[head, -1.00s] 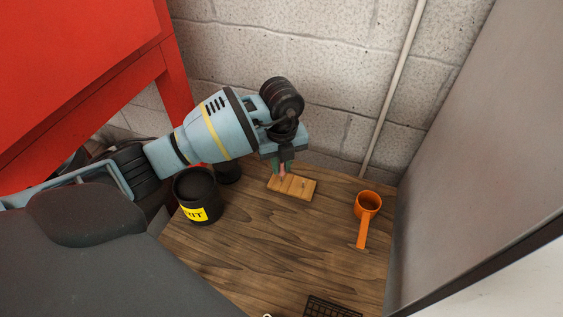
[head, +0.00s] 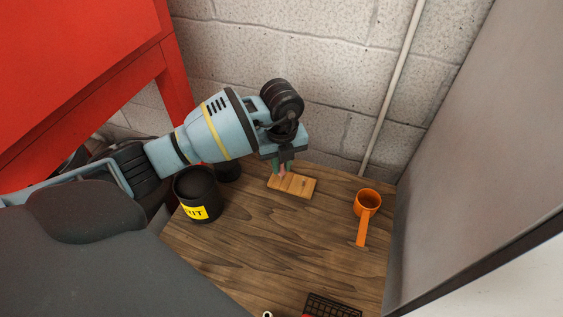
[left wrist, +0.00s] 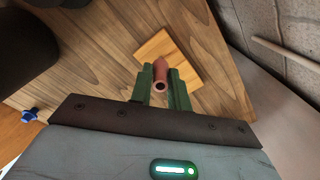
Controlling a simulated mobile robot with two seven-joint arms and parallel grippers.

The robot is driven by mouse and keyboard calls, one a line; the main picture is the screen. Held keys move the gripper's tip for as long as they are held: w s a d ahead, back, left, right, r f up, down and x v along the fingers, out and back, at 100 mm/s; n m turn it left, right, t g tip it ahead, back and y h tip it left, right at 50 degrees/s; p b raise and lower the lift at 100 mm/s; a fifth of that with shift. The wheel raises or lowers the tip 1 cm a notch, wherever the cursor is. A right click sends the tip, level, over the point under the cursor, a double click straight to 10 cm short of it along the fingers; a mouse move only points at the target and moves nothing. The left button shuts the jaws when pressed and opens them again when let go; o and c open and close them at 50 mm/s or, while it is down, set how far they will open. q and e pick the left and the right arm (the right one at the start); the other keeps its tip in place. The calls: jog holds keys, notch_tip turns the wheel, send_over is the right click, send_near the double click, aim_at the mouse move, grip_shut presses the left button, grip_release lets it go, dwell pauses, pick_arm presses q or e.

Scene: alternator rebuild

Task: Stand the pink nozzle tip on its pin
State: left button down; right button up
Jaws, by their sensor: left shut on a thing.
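The pink nozzle tip (left wrist: 160,76) is between the green fingers of my left gripper (left wrist: 162,92) in the left wrist view. My left gripper (head: 282,169) is shut on it, over the left part of a small wooden block (head: 296,187). The block also shows behind the tip in the left wrist view (left wrist: 151,49). The tip shows as a small pink spot (head: 282,175) in the head view. I cannot tell whether the tip touches the block. No pin can be made out on the block. My right gripper is not in view.
An orange cup with a handle (head: 367,202) stands to the right. A black grid tray (head: 332,306) lies at the front. The table's middle is clear.

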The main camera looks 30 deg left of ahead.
pick_arm(q)
jog(key=shift+p, duration=0.3)
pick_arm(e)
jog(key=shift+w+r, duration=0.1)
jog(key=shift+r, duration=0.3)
pick_arm(q)
jog(key=shift+f, duration=0.15)
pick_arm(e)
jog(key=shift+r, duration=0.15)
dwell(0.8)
pick_arm(q)
jog(key=shift+f+p, duration=0.25)
jog(key=shift+p, duration=0.3)
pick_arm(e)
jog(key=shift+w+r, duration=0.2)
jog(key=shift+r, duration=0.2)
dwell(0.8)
pick_arm(q)
jog(key=shift+f, duration=0.2)
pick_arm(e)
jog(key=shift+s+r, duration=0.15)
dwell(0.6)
pick_arm(q)
jog(key=shift+f+p, duration=0.1)
jog(key=shift+p, duration=0.25)
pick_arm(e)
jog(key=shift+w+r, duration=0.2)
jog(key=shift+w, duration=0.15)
